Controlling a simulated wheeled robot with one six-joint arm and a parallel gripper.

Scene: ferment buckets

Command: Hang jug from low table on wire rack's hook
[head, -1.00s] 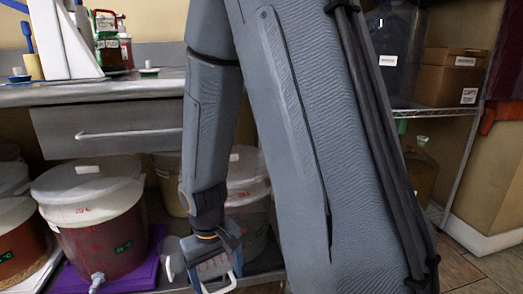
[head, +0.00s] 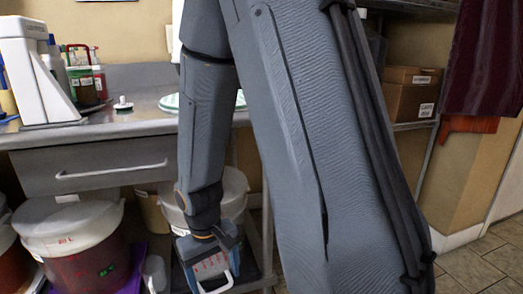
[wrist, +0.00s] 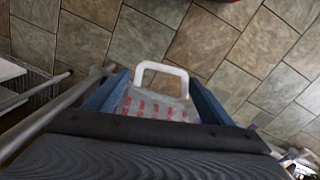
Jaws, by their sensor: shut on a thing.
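The jug (head: 209,266) is clear with red markings and a white handle. It hangs below my gripper (head: 213,236), low in front of the steel bench. In the wrist view the jug (wrist: 157,106) sits between the blue fingers of my gripper (wrist: 160,98), which are shut on it, with the white handle standing out beyond over floor tiles. The wire rack (head: 418,125) is partly seen at the right, behind my arm. Its hook is not visible; my arm covers much of that area.
The steel bench (head: 100,135) with a drawer stands at the left. Lidded buckets (head: 75,240) sit below it, one close behind the jug. Boxes (head: 410,93) stand on the rack. Tiled floor (head: 470,262) is clear at the lower right.

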